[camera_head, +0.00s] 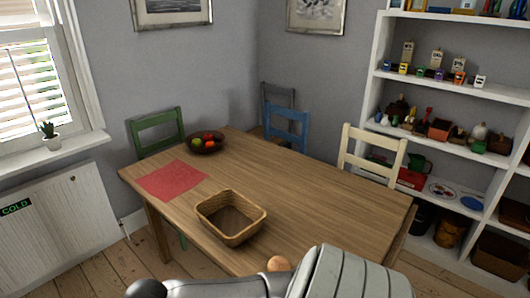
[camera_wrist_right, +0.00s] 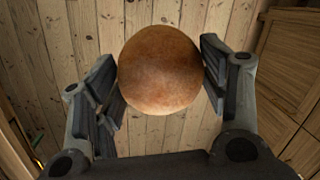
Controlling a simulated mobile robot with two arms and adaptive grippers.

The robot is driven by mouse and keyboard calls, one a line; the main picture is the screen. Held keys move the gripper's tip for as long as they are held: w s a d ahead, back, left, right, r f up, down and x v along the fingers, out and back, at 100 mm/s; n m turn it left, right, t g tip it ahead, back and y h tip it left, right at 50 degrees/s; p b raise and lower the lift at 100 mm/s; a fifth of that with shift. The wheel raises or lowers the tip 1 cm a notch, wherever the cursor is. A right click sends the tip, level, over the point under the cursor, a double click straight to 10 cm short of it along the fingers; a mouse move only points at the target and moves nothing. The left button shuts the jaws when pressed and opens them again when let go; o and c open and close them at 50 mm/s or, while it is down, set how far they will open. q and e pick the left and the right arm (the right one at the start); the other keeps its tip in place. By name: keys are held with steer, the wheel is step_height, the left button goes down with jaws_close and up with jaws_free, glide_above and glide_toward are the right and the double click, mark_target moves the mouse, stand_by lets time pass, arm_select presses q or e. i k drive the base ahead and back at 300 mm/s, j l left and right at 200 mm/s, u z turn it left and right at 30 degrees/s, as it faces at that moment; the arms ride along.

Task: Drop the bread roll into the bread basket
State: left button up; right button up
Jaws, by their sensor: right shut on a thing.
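The bread roll (camera_wrist_right: 160,70) is round and brown, held between the two fingers of my right gripper (camera_wrist_right: 162,75) in the right wrist view. Bare floorboards show beneath it there. In the head view a small part of the roll (camera_head: 278,263) shows at the table's front edge, beside my right arm; the right gripper is mostly hidden there. The bread basket (camera_head: 232,233) is a rectangular wicker basket, open at the top, and stands on the wooden table to the left of and beyond the roll. Its visible inside looks empty. My left gripper is not in view.
The wooden table (camera_head: 300,190) also bears a red cloth (camera_head: 170,180) and a dark bowl of fruit (camera_head: 207,145). Green (camera_head: 158,132), blue (camera_head: 287,125) and cream (camera_head: 372,152) chairs stand around it. A white shelf unit (camera_head: 372,85) is at the right. The tabletop right of the basket is clear.

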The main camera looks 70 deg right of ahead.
mark_target(230, 224)
steer(key=i+l+z, duration=0.6)
steer(key=z, duration=0.2)
steer(key=i+l+z, duration=0.1)
steer(key=i+z, duration=0.3)
steer(key=i+l, duration=0.15)
